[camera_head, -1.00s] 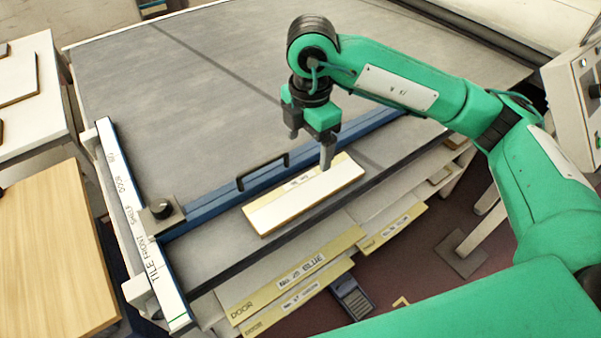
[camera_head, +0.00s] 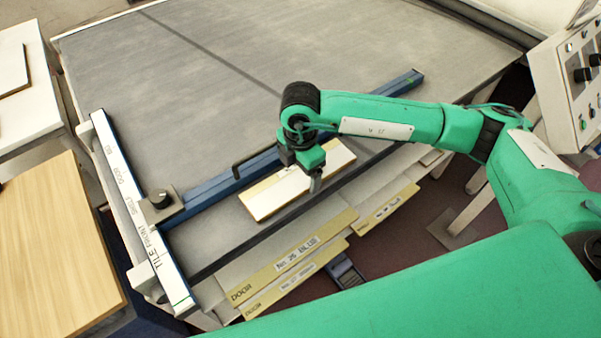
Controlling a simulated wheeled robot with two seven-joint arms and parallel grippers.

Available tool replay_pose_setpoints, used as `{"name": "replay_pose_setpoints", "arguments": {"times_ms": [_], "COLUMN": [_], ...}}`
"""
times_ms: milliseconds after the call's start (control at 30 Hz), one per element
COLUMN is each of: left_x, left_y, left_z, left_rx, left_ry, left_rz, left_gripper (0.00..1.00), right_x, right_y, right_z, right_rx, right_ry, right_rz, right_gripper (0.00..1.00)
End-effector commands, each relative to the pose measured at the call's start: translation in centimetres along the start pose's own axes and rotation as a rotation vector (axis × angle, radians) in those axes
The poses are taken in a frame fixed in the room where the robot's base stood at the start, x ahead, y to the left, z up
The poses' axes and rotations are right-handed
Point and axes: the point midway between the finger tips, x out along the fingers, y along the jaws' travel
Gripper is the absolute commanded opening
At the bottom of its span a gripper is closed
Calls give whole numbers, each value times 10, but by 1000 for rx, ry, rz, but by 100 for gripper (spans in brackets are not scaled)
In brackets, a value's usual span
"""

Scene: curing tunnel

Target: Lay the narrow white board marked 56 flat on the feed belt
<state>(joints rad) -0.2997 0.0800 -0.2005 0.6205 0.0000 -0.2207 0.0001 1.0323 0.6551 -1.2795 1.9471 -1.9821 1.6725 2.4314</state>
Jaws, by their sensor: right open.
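A narrow white board (camera_head: 268,198) with a cream edge strip lies flat on the grey belt (camera_head: 200,85), between the blue bar and the belt's front edge. No number can be read on it now; my gripper covers part of it. My right gripper (camera_head: 314,184) is open and points down at the board's front long side, with a finger in front of the board's middle. I cannot tell whether it touches the board. My left gripper is not in view.
A blue bar (camera_head: 225,183) with a black handle runs behind the board. A white ruler-like rail (camera_head: 135,205) edges the belt on the left. Labelled cream boards (camera_head: 290,258) lie on a shelf below the front edge. A control box (camera_head: 575,85) stands at right.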

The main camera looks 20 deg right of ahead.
Motion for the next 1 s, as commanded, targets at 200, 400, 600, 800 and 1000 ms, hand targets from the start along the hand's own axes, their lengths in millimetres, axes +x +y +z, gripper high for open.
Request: {"name": "replay_pose_setpoints", "arguments": {"times_ms": [200, 400, 600, 800, 1000], "left_x": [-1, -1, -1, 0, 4], "left_y": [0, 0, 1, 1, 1], "left_z": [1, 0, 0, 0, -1], "left_rx": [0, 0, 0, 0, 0], "left_ry": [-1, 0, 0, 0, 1], "left_rz": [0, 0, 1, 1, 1], "left_gripper": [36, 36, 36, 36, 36], "right_x": [5, 5, 5, 2, -18], "right_y": [0, 0, 0, 0, 1], "right_z": [0, 0, 0, 0, 0], "right_rx": [-1, -1, -1, -1, -2], "right_ry": [1, 1, 1, 1, 1], "right_rz": [1, 1, 1, 2, 5], "right_gripper": [84, 58, 41, 41, 41]}}
